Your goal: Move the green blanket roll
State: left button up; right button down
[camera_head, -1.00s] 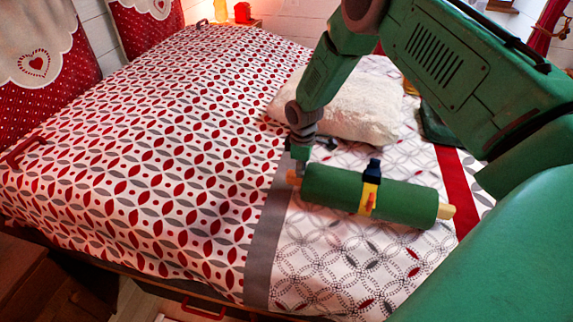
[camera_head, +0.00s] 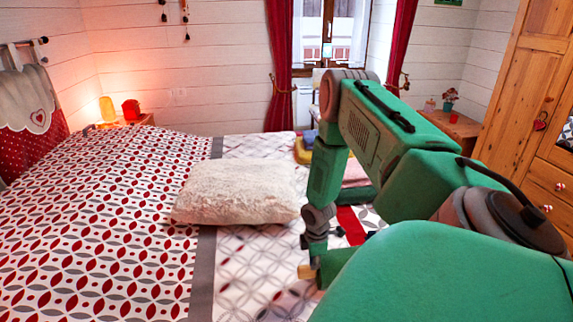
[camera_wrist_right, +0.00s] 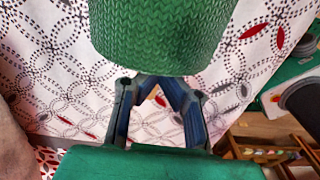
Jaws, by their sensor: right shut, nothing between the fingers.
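The green blanket roll (camera_head: 335,266) lies on the bed, mostly hidden behind my right arm in the head view. Its tan left end (camera_head: 306,271) shows. In the right wrist view, the roll's green knitted surface (camera_wrist_right: 160,35) fills the top middle, just beyond the fingers. My right gripper (camera_wrist_right: 161,80) is shut and empty; its tips are close to the roll, and I cannot tell whether they touch it. In the head view, the right gripper (camera_head: 314,246) points down near the roll's left end. My left gripper is not in view.
A cream pillow (camera_head: 238,192) lies on the bed left of my arm. Folded textiles (camera_head: 356,174) lie behind the arm. The patterned bed (camera_head: 110,235) is clear at left. A wooden wardrobe (camera_head: 530,110) stands at right and a window (camera_head: 335,35) at the back.

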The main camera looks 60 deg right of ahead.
jog(key=shift+s+d, duration=0.95)
jog(key=shift+s, duration=0.15)
jog(key=shift+a, duration=0.1)
jog(key=w+a, duration=0.2)
jog(key=w, duration=0.1)
jog(key=shift+w+a, duration=0.25)
notch_tip(320, 180, up, 10)
jog(key=p, duration=0.1)
jog(key=shift+p, duration=0.4)
jog(key=shift+s+d, duration=0.1)
jog(key=shift+s, duration=0.05)
